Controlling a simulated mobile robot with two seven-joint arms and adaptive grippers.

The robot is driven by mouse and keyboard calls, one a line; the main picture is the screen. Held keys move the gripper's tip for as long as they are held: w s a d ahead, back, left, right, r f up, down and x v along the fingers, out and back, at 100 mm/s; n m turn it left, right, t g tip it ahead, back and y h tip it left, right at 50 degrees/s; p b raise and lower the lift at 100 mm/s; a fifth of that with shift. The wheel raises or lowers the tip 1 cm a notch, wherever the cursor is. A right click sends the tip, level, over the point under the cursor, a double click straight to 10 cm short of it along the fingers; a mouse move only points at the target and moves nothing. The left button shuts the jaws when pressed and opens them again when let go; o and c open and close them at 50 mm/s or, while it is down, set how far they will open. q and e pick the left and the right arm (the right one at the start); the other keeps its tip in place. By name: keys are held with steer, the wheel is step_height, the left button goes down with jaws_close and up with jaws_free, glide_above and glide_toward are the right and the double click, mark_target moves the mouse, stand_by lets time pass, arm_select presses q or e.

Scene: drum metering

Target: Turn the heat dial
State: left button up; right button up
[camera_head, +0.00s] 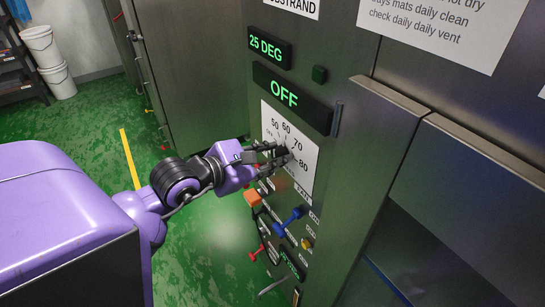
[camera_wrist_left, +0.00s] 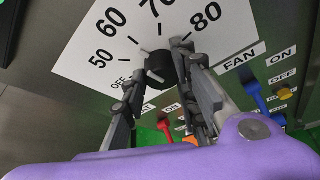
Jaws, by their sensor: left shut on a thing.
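The heat dial is a black round knob (camera_wrist_left: 157,64) on a white plate (camera_wrist_left: 95,52) printed OFF, 50, 60, 70 and 80. In the head view the plate (camera_head: 305,172) is on the green-grey cabinet front, and the gripper covers most of the knob. My left gripper (camera_head: 281,153) reaches in from the left. In the left wrist view its two fingers (camera_wrist_left: 162,70) are shut on the knob, one on either side. I cannot clearly tell which mark the knob points to. My right gripper is in neither view.
Below the dial are a blue lever (camera_head: 290,221), a red lever (camera_head: 257,254) and an orange part (camera_head: 252,199), close under my gripper. White buckets (camera_head: 42,47) stand far left.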

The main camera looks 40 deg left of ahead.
arm_select(q)
steer(key=shift+w+a+r+m, duration=0.1)
steer(key=shift+a+r+m, duration=0.15)
steer(key=shift+m, duration=0.05)
stand_by(0.5)
steer(key=o, duration=1)
steer(key=shift+c, duration=0.2)
steer(key=shift+o, duration=0.2)
steer(key=shift+a+f, duration=0.1)
steer(key=shift+t, duration=0.3)
step_height(320, 180, up, 9)
steer(key=shift+f, duration=0.15)
steer(key=shift+r, duration=0.7)
